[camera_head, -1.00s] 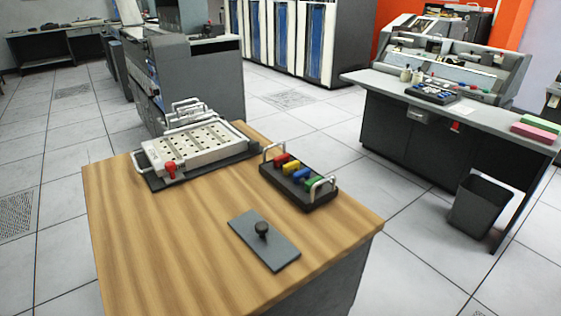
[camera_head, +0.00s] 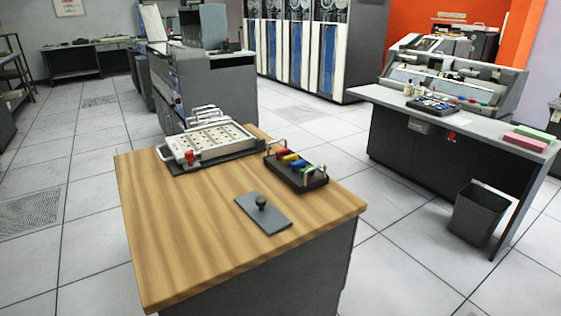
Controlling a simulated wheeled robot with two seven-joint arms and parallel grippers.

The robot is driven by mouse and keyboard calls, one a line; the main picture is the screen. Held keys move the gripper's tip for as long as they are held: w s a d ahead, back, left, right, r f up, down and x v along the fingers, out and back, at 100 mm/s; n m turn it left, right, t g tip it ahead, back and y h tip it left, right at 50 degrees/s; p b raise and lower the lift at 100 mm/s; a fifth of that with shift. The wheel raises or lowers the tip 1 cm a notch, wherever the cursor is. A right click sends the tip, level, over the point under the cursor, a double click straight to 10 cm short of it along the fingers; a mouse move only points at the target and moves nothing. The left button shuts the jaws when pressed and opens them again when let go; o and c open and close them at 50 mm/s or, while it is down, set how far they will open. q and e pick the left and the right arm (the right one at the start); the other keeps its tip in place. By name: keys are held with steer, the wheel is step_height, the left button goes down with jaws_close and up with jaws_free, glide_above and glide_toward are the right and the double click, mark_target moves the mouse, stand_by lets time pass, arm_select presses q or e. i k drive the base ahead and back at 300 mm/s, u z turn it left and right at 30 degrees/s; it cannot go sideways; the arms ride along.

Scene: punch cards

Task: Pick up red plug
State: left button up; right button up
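A red plug (camera_head: 281,154) sits at the far left end of a row of coloured plugs in a black tray (camera_head: 313,186) on the wooden table. Blue, yellow and green plugs stand beside it. Another red piece (camera_head: 190,159) sits at the front left corner of a white plugboard panel (camera_head: 213,143) on the same table. It may also be a plug. Neither of my grippers is in view.
The wooden table (camera_head: 180,225) also bears a grey plate with a black knob (camera_head: 264,212). Its front left top is bare. A grey desk (camera_head: 480,118) and a waste bin (camera_head: 478,212) stand at right. Floor lies open between.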

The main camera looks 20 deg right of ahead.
mark_target(286, 152)
steer(key=u, duration=3.85)
steer(key=k, duration=2.95)
steer(key=z, duration=1.1)
